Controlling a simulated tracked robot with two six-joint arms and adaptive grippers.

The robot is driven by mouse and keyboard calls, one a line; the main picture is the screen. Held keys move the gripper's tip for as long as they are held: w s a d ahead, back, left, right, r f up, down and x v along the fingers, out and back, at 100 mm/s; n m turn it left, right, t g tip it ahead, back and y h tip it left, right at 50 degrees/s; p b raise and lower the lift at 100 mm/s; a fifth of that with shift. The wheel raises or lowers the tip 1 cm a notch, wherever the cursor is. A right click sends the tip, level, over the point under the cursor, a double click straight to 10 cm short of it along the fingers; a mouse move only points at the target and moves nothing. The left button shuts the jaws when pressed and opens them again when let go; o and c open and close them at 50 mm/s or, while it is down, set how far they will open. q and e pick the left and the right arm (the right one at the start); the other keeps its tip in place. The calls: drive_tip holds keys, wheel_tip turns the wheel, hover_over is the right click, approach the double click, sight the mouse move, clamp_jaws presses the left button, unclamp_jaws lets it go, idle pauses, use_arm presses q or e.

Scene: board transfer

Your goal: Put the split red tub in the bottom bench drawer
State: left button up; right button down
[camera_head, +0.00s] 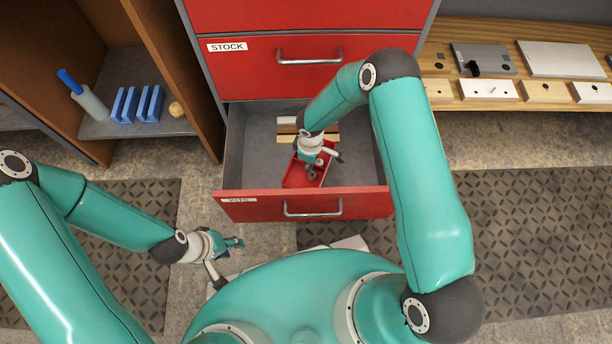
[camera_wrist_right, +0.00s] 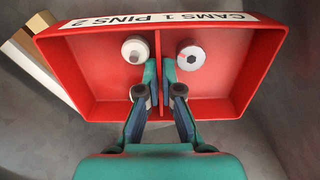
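The split red tub (camera_head: 294,177) is inside the open bottom drawer (camera_head: 255,150), seen in the head view. In the right wrist view the tub (camera_wrist_right: 95,70) has a middle divider and a label "CAMS 1 PINS 2". I cannot tell whether the tub touches the drawer floor. My left gripper (camera_head: 230,262) is open and empty, in front of the drawer.
Pale and brown bars (camera_head: 289,130) lie at the back of the drawer. The STOCK drawer (camera_head: 240,70) above is shut. A shelf (camera_head: 125,70) with blue parts stands left. A wooden bench (camera_head: 515,38) with plates and blocks is at right. The drawer's left side is clear.

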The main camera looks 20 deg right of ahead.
wheel_tip(320, 180, down, 7)
drive_tip(key=shift+f+b, duration=0.2)
drive_tip(key=shift+b, duration=0.9)
drive_tip(key=c, duration=1.8)
unclamp_jaws()
drive_tip(key=o, duration=0.5)
drive_tip(key=shift+r, duration=0.3)
wheel_tip(320, 180, up, 12)
drive_tip(key=p, duration=0.4)
drive_tip(key=shift+f+p, duration=0.2)
drive_tip(key=shift+p, duration=0.1)
